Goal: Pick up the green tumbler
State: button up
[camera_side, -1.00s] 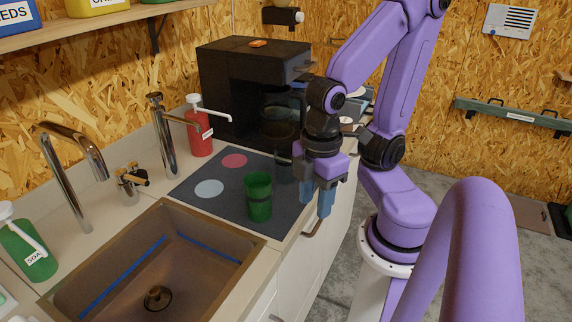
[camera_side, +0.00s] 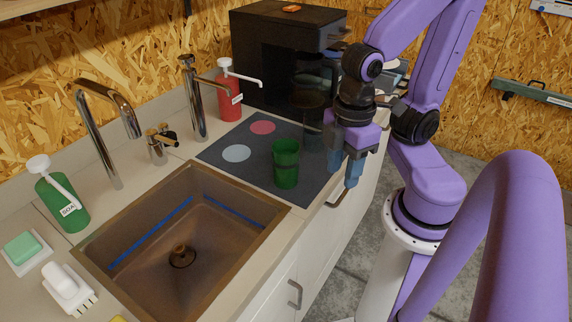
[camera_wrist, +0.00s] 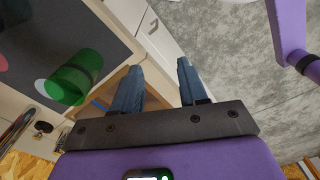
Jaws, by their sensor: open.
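The green tumbler (camera_side: 286,165) stands upright on the dark mat (camera_side: 215,152), near the mat's front corner in the side view. It also shows in the wrist view (camera_wrist: 76,80), left of the fingers. My gripper (camera_side: 343,178) is open and empty, pointing down to the right of the tumbler, apart from it. In the wrist view the gap between the fingertips (camera_wrist: 158,66) lies over the cabinet front and the floor, past the counter edge. Nothing is between the fingers.
A dark coffee machine (camera_side: 285,60) stands behind the mat. A brown sink (camera_side: 205,245) with taps (camera_side: 110,130) lies left of the tumbler. A red dispenser (camera_side: 230,98) and a green soap bottle (camera_side: 62,203) stand farther back and left. A pale disc (camera_side: 236,153) marks the mat.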

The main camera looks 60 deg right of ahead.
jog(key=o, duration=1)
